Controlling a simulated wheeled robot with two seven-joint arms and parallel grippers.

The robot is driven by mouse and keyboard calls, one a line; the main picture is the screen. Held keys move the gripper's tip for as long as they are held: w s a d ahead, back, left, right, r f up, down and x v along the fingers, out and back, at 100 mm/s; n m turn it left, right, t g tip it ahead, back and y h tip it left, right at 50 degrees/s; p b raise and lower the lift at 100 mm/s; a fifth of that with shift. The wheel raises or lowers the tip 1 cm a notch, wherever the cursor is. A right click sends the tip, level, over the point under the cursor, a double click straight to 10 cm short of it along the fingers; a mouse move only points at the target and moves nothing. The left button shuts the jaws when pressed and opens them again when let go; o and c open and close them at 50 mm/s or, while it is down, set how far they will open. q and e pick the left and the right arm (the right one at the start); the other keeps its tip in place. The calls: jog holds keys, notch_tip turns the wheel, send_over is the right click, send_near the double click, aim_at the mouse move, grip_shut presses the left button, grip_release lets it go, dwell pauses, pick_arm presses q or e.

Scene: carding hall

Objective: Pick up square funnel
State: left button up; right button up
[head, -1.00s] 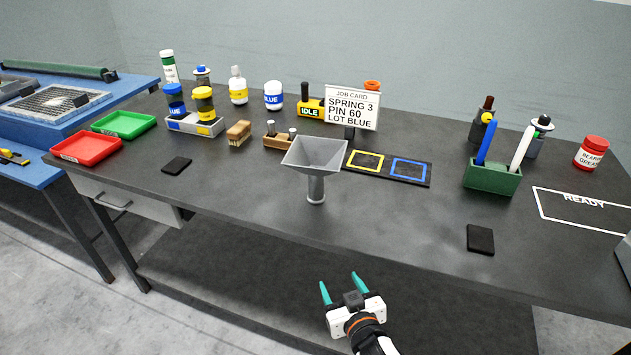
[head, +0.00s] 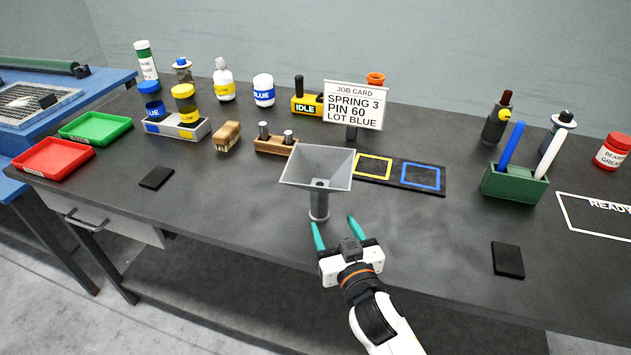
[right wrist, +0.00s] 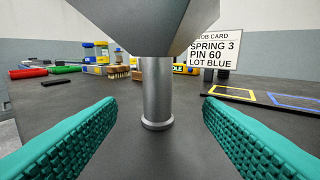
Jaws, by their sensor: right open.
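The grey square funnel (head: 317,168) stands upright on the dark bench top, wide square mouth up. In the right wrist view its round stem (right wrist: 158,95) rises from a small foot between my teal fingers, a little ahead of the fingertips. My right gripper (head: 333,233) is open and empty at the bench's front edge, just in front of the funnel's stem. It also shows in the right wrist view (right wrist: 160,115), with a finger on each side and not touching the stem. The left gripper is not in view.
A job card (head: 356,106) and a wooden block with pins (head: 277,146) stand behind. A green pen holder (head: 514,186) is at right.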

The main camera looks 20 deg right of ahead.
aim_at(322, 202)
jog(key=w, duration=0.3)
jog(key=shift+w+r, duration=0.15)
jog(key=shift+w, duration=0.15)
jog(key=shift+w+p, duration=0.3)
jog(key=w+p, duration=0.1)
jog(key=w, duration=0.4)
jog(key=shift+a, duration=0.15)
jog(key=shift+w, duration=0.25)
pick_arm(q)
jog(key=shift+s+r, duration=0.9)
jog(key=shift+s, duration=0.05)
pick_arm(e)
jog(key=shift+r, duration=0.1)
jog(key=c, duration=1.1)
